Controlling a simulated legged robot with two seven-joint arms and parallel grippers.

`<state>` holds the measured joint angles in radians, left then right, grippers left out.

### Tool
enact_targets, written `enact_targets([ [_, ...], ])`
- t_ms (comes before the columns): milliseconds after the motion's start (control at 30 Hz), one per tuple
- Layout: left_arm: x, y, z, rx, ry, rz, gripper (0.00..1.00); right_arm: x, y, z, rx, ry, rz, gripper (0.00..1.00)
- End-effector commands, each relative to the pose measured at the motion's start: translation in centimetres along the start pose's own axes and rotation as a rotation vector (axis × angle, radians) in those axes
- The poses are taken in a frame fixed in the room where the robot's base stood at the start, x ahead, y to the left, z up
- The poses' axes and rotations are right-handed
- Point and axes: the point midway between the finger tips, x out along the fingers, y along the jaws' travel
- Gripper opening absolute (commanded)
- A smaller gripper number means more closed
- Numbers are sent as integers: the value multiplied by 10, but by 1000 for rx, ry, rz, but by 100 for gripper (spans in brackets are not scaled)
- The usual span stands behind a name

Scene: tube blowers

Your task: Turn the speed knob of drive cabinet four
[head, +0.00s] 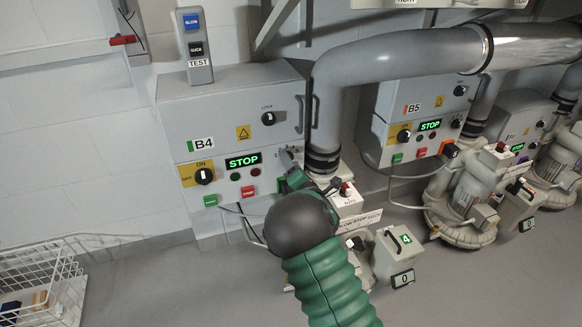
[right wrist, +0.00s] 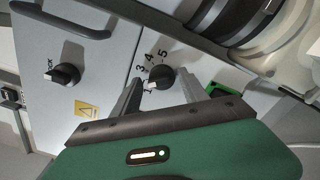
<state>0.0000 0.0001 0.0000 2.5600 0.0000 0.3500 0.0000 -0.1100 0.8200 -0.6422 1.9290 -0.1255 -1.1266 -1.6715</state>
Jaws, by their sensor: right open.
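Drive cabinet four (head: 232,128) is a grey box labelled B4 on the wall in the head view. Its lit display reads STOP. In the right wrist view the black speed knob (right wrist: 161,77) has numbers around it, with 1, 3, 4 and 5 legible. Its white pointer mark is near the 1. My right gripper (head: 288,158) is at the cabinet's right front, its arm hiding the speed knob in the head view. In the right wrist view its two grey fingers are open, one on either side of the knob, with visible gaps. My left gripper is out of view.
Cabinet B4 also carries an ON/OFF switch (head: 204,176), green (head: 210,200) and red (head: 248,191) buttons and a lock knob (head: 268,118). A large grey pipe (head: 340,85) runs close to its right. Cabinet B5 (head: 400,110) and blowers stand further right. A wire basket (head: 40,285) is at lower left.

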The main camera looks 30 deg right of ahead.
Motion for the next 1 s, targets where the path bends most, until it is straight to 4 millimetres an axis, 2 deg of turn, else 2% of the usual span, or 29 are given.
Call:
enact_targets([
  [200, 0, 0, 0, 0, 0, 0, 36, 0, 0, 0, 1, 0, 0, 51],
  [600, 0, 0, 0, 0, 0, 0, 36, 0, 2, 0, 1, 0, 3, 0],
  [1000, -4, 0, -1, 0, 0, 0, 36, 0, 4, 2, 67, -1, 8, 0],
])
